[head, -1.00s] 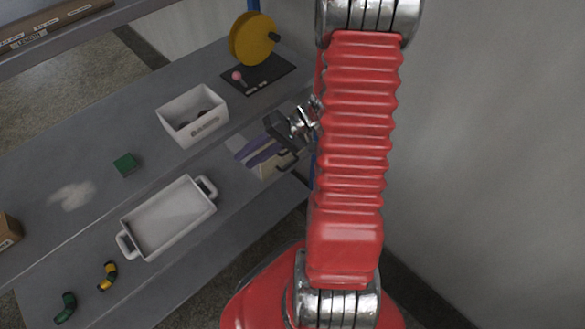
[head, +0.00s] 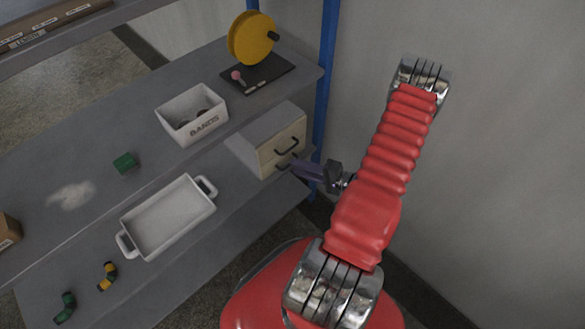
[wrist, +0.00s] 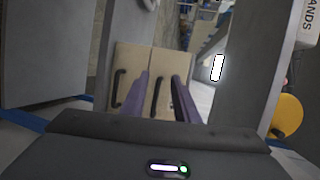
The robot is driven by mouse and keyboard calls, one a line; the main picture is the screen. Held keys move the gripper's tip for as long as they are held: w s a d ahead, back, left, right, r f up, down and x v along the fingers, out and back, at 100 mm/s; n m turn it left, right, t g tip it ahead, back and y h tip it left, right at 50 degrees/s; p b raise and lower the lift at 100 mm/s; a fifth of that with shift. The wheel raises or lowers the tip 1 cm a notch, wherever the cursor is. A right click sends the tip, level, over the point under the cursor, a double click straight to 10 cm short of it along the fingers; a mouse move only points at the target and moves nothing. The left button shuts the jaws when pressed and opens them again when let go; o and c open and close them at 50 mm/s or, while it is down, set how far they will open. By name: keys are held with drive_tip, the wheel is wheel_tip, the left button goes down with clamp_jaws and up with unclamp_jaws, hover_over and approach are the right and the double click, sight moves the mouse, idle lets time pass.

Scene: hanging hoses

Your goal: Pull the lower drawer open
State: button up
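A small cabinet (head: 258,135) with two pale wooden drawers stands on the lower shelf. The lower drawer (head: 268,168) is shut, and its dark handle (head: 284,164) is close to my fingertips. The upper drawer (head: 291,137) above it is also shut. My gripper (head: 294,166) is in front of the cabinet, its purple fingers pointing at the drawer fronts. In the wrist view the picture is turned: the lower drawer's handle (wrist: 119,88) is left, the upper drawer's handle (wrist: 157,96) right. My fingers (wrist: 160,78) are apart, with nothing held; the upper handle shows between them.
A white BANDS bin (head: 176,108) and a yellow reel (head: 251,38) stand on the shelf above. A white tray (head: 168,217) lies left of the cabinet. A blue post (head: 327,85) rises right of it. The floor space in front of the drawers is clear.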

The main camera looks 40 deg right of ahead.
drive_tip(key=s+d+f+m+t+h, duration=0.1)
drive_tip(key=s+d+f+m+h, duration=0.2)
drive_tip(key=s+f+h, duration=0.2)
wheel_tip(320, 180, down, 4)
drive_tip(key=shift+s+d+r, duration=0.1)
drive_tip(key=shift+s+d, duration=0.1)
drive_tip(key=shift+d, duration=0.15)
drive_tip(key=shift+w, duration=0.1)
drive_tip(key=shift+x, duration=6.85)
drive_tip(key=shift+a+r, duration=0.15)
drive_tip(key=shift+c, duration=0.3)
clamp_jaws()
